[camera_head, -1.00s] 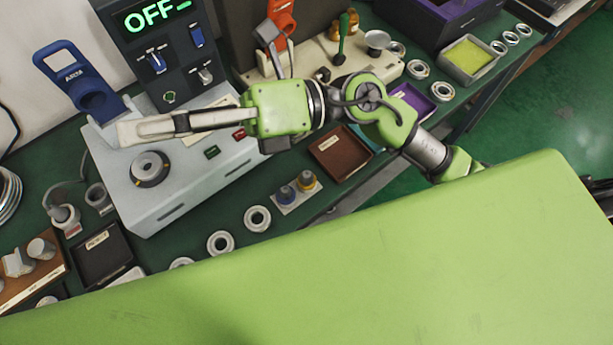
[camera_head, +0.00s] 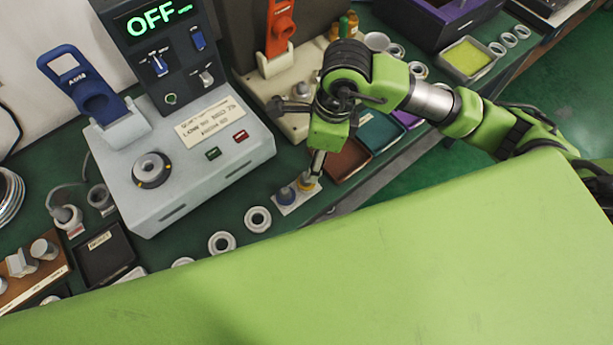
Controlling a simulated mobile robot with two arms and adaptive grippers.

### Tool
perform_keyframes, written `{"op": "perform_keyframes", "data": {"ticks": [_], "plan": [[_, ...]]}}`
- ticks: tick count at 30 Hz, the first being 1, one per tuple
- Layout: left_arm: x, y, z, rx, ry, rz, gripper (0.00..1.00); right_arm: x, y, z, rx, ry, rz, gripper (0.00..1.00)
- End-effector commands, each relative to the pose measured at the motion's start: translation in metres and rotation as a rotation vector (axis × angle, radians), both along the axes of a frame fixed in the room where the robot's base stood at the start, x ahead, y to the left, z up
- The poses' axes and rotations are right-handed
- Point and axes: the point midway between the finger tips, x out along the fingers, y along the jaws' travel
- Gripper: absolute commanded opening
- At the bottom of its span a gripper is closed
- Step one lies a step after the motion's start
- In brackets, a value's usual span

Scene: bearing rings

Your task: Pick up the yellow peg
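The yellow peg (camera_head: 304,186) stands beside a blue peg (camera_head: 286,196) on a small pale plate (camera_head: 300,206) on the green bench. My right gripper (camera_head: 311,178) comes in from the right and points down at the yellow peg. Its fingertips are at the peg's top and partly cover it. The fingers look narrow from this angle, so I cannot tell whether they are open or closed on the peg. The peg still appears to be at the plate. My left gripper is not in view.
A grey control box (camera_head: 190,155) with an "OFF" display stands left of the pegs. A brown tray (camera_head: 347,162) is close behind my gripper. Metal rings (camera_head: 257,219) lie in front. A large green surface hides the bottom of the view.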

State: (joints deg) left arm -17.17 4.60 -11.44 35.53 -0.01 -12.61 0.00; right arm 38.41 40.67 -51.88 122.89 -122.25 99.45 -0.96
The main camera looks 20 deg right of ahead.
Motion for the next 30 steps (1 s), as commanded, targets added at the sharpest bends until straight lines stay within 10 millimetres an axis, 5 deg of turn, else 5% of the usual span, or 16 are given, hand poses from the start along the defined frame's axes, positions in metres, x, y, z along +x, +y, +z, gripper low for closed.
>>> {"op": "perform_keyframes", "data": {"ticks": [21, 29, 30], "plan": [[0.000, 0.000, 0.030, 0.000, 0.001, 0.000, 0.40, -0.001, 0.016, -0.083, 0.002, 0.002, 0.000, 0.51], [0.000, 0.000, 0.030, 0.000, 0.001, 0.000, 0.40, 0.000, 0.016, -0.087, 0.003, -0.001, 0.001, 0.51], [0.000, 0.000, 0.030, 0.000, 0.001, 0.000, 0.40, 0.000, 0.016, -0.087, 0.003, -0.001, 0.001, 0.44]]}}
